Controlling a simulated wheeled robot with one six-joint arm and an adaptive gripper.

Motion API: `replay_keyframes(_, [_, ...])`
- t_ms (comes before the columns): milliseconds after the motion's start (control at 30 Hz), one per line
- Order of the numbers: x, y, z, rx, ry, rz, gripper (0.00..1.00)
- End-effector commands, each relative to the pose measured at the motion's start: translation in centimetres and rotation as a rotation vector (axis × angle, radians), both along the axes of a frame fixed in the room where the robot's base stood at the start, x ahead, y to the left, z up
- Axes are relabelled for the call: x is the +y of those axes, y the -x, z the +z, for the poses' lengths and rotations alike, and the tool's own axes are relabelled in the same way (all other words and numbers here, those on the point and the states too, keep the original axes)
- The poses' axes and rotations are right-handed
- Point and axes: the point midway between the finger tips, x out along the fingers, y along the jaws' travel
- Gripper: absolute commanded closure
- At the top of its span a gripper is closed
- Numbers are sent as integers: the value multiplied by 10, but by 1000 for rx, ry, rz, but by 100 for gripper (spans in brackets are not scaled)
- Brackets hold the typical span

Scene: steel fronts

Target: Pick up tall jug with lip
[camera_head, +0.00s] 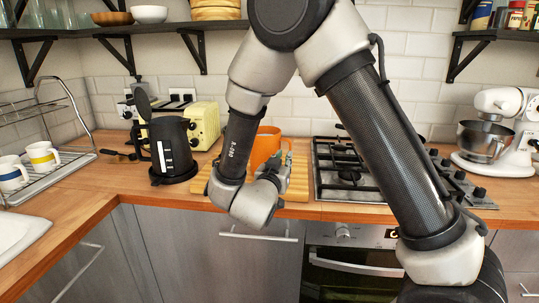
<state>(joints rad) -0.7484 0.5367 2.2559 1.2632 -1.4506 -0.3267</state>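An orange jug-like vessel (262,148) stands on the wooden board behind my arm. Its upper part and what looks like a handle on its right side show. My wrist hides much of its left and lower body, and I cannot make out a lip. My gripper (284,165) is in front of the vessel's right side, close to the handle. I cannot tell whether it touches the vessel, and its fingers are too small and overlapped to show whether they are open or shut.
A black kettle (172,148) with its lid raised stands left of the board (297,184), before a yellow toaster (204,122). A gas hob (340,190) is to the right, then a stand mixer (497,130). A dish rack (70,165) with mugs is at left.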

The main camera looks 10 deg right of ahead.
Motion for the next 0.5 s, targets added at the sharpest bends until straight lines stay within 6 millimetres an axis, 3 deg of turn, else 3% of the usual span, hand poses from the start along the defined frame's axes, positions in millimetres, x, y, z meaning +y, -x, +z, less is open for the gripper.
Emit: replay_keyframes(500, [-35, -55, -2, -6, 9, -11, 83])
